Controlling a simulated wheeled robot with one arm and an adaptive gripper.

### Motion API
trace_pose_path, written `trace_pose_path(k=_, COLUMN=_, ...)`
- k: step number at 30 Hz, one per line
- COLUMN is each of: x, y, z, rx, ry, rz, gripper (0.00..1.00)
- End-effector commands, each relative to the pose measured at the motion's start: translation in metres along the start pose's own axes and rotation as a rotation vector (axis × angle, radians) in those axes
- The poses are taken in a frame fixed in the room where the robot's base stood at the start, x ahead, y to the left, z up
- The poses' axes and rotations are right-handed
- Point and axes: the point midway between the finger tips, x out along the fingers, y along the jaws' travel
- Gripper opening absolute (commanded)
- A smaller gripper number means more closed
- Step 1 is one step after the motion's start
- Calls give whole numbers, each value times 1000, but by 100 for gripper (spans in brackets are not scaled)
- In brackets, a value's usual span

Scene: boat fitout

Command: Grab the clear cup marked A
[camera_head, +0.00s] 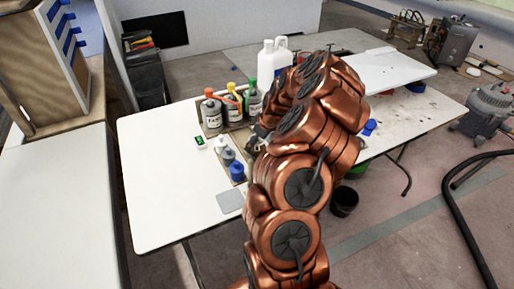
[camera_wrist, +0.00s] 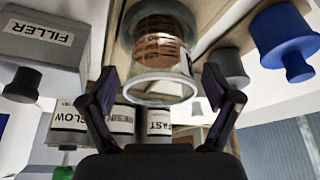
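In the wrist view a clear cup (camera_wrist: 160,58) is in the upper middle, with its wide round rim facing the camera. Coppery reflections show through its wall; I cannot make out a letter A on it. My gripper (camera_wrist: 160,88) is open, with one dark finger on each side of the cup. Gaps show between both fingers and the cup, so it does not look gripped. In the head view my copper arm hides the cup and most of my gripper.
The wrist view shows a grey FILLER container (camera_wrist: 40,45), a blue container (camera_wrist: 283,38) and cans labelled SLOW, RESIN and FAST (camera_wrist: 158,122). In the head view, cans (camera_head: 212,115) and white jugs (camera_head: 268,65) stand behind; the white table's (camera_head: 155,160) left part is clear.

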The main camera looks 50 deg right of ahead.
Motion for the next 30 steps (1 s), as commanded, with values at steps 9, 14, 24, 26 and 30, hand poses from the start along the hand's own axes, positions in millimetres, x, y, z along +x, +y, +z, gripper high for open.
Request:
trace_pose_path(k=9, x=0, y=0, z=0, rx=0, ry=0, rz=0, gripper=56)
trace_pose_path(k=14, x=0, y=0, z=0, rx=0, ry=0, rz=0, gripper=40)
trace_pose_path(k=24, x=0, y=0, z=0, rx=0, ry=0, rz=0, gripper=22)
trace_pose_path(k=26, x=-1, y=0, z=0, rx=0, ry=0, rz=0, gripper=22)
trace_pose_path(k=30, x=-8, y=1, z=-4, rx=-1, ry=1, rz=1, gripper=22)
